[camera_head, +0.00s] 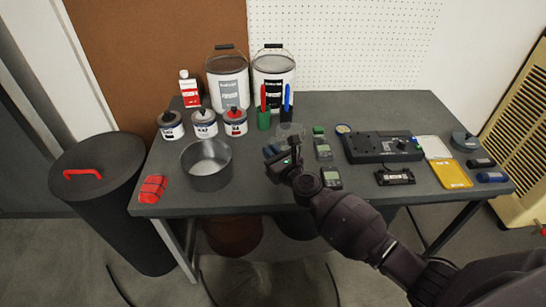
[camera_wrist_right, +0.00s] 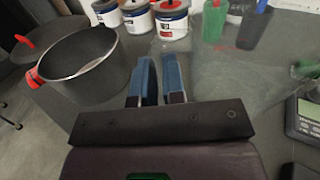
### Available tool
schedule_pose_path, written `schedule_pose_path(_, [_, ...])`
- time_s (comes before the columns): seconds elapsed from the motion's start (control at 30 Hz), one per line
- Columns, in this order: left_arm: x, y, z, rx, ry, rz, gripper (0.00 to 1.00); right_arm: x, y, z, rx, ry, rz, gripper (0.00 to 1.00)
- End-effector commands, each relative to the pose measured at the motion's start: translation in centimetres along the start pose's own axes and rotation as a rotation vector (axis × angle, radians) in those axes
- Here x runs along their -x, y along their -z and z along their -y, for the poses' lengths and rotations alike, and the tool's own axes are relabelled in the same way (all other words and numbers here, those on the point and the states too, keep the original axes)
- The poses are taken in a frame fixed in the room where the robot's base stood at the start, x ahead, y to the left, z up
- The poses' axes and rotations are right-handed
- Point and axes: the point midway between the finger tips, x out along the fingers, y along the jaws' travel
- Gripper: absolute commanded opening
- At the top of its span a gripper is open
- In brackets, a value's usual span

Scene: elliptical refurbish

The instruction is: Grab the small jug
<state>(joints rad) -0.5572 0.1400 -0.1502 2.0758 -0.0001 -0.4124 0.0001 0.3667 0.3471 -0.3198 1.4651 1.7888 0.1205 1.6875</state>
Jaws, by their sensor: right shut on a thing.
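The small jug (camera_head: 291,131) is clear and see-through, so its outline is faint. It is near the middle of the grey table, in front of the green and black cups. My right gripper (camera_head: 274,149) reaches in from the lower right, with its blue fingertips at the jug's near left side. In the right wrist view the fingers (camera_wrist_right: 161,72) are close together and shut on the jug, whose faint clear body (camera_wrist_right: 235,75) spreads to their right. The exact grip point is hard to see. I cannot tell whether the jug is lifted. My left gripper is not in view.
A dark pot (camera_head: 207,167) stands left of the gripper, with paint cans (camera_head: 204,123) behind it. A green cup (camera_head: 264,119) and a black cup (camera_head: 286,115) hold red and blue tools. Handheld meters (camera_head: 331,178) and a black device (camera_head: 381,146) lie to the right.

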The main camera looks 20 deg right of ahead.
Motion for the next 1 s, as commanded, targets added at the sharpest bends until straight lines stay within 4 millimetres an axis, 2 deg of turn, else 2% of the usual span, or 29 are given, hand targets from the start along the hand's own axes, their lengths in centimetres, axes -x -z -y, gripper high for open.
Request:
schedule_pose_path(0.03, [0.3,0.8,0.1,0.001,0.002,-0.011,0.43,-0.1,-1.4,0.1,0.002,0.000,0.008,0.00])
schedule_pose_path(0.1, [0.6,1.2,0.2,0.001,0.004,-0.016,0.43,-0.1,-2.1,0.1,0.002,0.000,0.008,0.00])
schedule_pose_path(0.77, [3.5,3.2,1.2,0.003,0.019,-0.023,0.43,-0.1,-8.4,0.4,0.002,0.000,0.006,0.00])
schedule_pose_path(1.0, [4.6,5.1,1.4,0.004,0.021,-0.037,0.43,-0.1,-10.5,0.6,0.001,0.001,0.004,0.00])
